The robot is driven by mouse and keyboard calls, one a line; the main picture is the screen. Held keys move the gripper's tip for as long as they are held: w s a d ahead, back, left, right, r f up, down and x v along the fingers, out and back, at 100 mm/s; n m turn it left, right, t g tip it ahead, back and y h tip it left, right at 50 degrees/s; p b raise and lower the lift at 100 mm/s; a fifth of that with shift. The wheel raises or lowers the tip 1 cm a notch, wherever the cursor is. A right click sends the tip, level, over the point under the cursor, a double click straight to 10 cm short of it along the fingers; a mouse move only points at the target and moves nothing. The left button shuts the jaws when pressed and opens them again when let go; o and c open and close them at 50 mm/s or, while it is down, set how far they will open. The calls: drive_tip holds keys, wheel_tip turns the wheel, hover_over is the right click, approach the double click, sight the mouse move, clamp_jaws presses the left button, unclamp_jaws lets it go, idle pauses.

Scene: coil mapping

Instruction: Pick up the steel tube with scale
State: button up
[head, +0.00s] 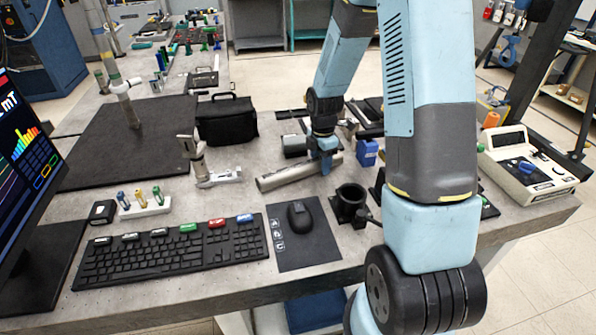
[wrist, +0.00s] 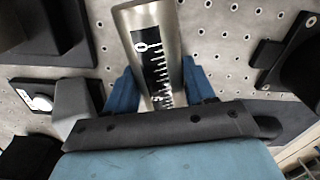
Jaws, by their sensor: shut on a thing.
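The steel tube with scale (head: 290,174) is a silvery cylinder lying on or just above the grey bench; I cannot tell if it is lifted. In the wrist view, the tube (wrist: 172,25) points away from me, with a black scale strip with white marks on its upper side. My gripper (head: 325,160) is over the tube's right part in the head view. Its blue fingers (wrist: 158,90) sit on both sides of the tube in the wrist view, shut on it. The tube's near end is hidden behind my gripper there.
A black round holder (head: 351,203) stands to the right of a mouse (head: 299,215) and keyboard (head: 175,252). A blue block (head: 368,153) is close to the right of my gripper. A clamp stand (head: 205,165) and black bag (head: 227,120) are to the left.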

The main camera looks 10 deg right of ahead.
clamp_jaws()
drive_tip(key=shift+r, duration=0.1)
